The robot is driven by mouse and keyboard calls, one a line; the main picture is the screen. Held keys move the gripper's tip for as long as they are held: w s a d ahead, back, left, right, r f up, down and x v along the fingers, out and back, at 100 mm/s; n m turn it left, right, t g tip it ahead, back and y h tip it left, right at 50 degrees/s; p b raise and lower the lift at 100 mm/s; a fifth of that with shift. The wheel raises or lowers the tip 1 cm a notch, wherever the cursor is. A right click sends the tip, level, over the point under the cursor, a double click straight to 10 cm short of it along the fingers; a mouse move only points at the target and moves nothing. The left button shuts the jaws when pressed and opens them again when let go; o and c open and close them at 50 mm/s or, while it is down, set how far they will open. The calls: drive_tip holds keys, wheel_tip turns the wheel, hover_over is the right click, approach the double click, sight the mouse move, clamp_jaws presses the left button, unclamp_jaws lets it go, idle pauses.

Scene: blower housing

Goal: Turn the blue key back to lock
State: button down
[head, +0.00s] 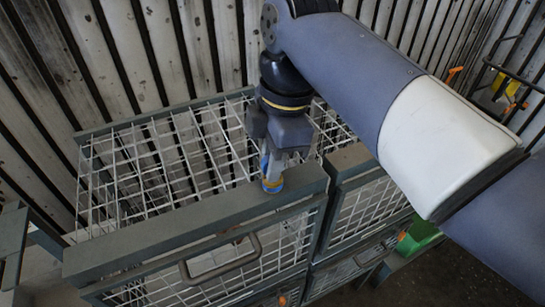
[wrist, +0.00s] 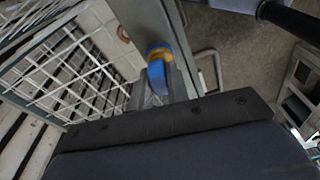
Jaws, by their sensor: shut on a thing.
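The blue key (head: 272,184) sits in a yellow-orange collar on the top bar of the grey frame door (head: 200,220). My gripper (head: 270,168) points down at the bar and is shut on the key. In the wrist view the blue key (wrist: 157,77) shows beyond the dark gripper body, with the yellow collar behind it. The gripper fingers (wrist: 155,92) are mostly hidden there. I cannot tell the key's exact turn angle.
A white wire-mesh cage (head: 150,160) stands behind the bar against a slatted wall. A bent handle (head: 220,262) juts from the door's front. A second mesh door (head: 370,205) and a green bin (head: 420,236) are to the right.

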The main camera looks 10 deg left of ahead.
drive_tip(key=shift+n, duration=1)
drive_tip(key=c, duration=1.3)
unclamp_jaws()
drive_tip(key=r, duration=0.3)
drive_tip(key=d+r, duration=0.1)
drive_tip(key=r, duration=0.3)
drive_tip(key=w+r, duration=0.1)
drive_tip(key=r, duration=0.2)
drive_tip(key=shift+d+r, duration=0.15)
drive_tip(key=shift+r, duration=0.15)
drive_tip(key=shift+f, duration=0.1)
